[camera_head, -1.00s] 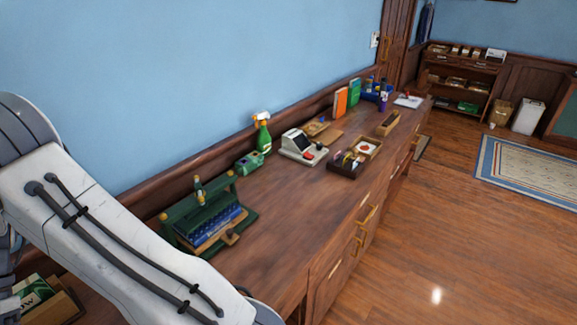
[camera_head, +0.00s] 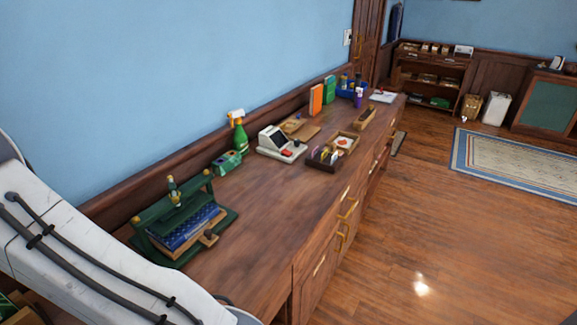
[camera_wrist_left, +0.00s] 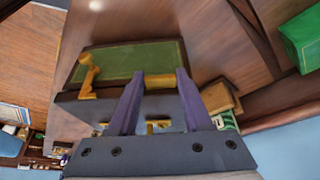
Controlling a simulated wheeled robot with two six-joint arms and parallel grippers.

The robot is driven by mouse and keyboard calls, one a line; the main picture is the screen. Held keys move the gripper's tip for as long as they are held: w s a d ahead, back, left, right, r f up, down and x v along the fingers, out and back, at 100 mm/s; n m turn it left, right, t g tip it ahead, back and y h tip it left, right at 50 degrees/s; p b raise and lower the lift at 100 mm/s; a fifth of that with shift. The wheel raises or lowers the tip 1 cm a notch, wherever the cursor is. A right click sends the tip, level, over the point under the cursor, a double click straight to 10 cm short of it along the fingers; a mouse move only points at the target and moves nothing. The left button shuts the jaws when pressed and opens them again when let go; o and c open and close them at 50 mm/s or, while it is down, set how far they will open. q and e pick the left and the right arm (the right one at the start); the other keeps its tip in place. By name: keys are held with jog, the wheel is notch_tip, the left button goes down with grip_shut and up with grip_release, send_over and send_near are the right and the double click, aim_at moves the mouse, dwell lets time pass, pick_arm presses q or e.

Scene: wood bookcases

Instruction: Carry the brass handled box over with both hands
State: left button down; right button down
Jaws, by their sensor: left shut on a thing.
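In the left wrist view the brass handled box (camera_wrist_left: 136,62) is dark with a green top panel. One brass handle (camera_wrist_left: 88,76) stands at its left end. My left gripper (camera_wrist_left: 158,88) has its two purple fingers on either side of another brass handle (camera_wrist_left: 160,80) at the box's near edge, and is shut on it. A brass fitting shows lower down between the fingers. The head view shows part of my left arm at lower left, but neither the box nor the left gripper. My right gripper is in neither view.
Open wooden floor lies to the right, with a rug (camera_head: 515,160) and low shelves (camera_head: 432,75) beyond.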

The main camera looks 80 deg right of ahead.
pick_arm(q)
jog(key=shift+f+b, duration=0.35)
jog(key=shift+f, duration=0.1)
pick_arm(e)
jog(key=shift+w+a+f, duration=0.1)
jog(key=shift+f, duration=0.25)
pick_arm(q)
jog(key=c, duration=0.6)
grip_release()
jog(key=shift+s+f, duration=0.1)
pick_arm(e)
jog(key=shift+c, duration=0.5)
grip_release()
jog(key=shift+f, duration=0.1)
pick_arm(q)
jog(key=shift+o, duration=1.4)
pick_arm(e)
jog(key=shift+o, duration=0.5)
pick_arm(q)
jog(key=v, duration=1.2)
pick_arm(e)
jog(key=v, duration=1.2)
